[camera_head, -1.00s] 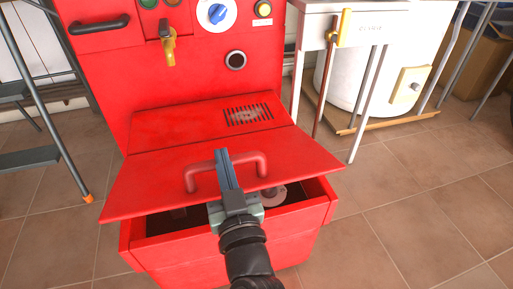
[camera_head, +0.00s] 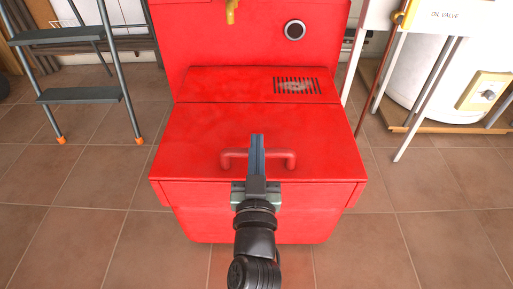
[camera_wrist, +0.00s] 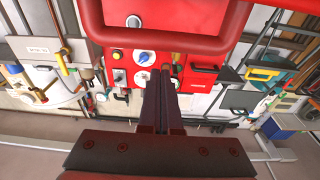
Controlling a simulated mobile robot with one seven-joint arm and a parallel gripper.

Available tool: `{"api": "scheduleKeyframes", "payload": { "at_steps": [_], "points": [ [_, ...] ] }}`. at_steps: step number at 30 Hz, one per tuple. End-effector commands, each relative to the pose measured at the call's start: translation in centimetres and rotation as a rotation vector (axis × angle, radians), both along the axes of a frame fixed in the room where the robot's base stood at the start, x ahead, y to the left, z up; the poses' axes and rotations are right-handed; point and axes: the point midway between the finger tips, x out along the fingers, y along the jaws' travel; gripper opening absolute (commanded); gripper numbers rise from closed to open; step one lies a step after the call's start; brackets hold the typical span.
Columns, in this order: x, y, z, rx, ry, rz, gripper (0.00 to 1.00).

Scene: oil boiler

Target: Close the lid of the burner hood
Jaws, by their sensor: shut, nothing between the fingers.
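The red burner hood (camera_head: 262,215) stands in the middle of the head view. Its lid (camera_head: 205,135) lies flat over the box, and no gap shows along the front edge. The lid's red handle (camera_head: 283,158) is on its top near the front. My gripper (camera_head: 257,140) is shut and empty, with its fingers over the middle of the handle in the picture; I cannot tell if they touch it. In the wrist view, my gripper (camera_wrist: 166,72) also shows shut, and the red handle (camera_wrist: 160,40) spans the top.
A vent grille (camera_head: 297,85) is set in the red top behind the lid. A grey step ladder (camera_head: 80,93) stands at the left. A white tank (camera_head: 440,70) and a stand with a yellow-handled oil valve (camera_head: 404,18) are at the right. The tiled floor around the hood is clear.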

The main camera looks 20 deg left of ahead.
Motion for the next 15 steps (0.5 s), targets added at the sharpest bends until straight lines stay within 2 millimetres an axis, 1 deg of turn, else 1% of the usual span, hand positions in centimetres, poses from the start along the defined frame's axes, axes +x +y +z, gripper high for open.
{"api": "scheduleKeyframes", "payload": {
  "at_steps": [1, 2, 3, 4, 6, 12, 15],
  "points": [
    [0.2, 0.1, 1.7, 0.001, -0.001, 0.001, 0.0],
    [0.4, 0.1, 2.1, 0.001, -0.001, 0.001, 0.0],
    [0.2, 0.1, 1.4, 0.0, 0.004, 0.002, 0.0],
    [-0.5, 0.0, -0.4, 0.001, 0.008, 0.005, 0.0],
    [-1.6, -0.4, -2.0, 0.0, 0.007, 0.005, 0.0],
    [-4.2, -1.5, -5.0, 0.0, 0.004, 0.004, 0.0],
    [-4.9, -1.8, -5.7, -0.001, 0.003, 0.004, 0.0]
  ]
}}
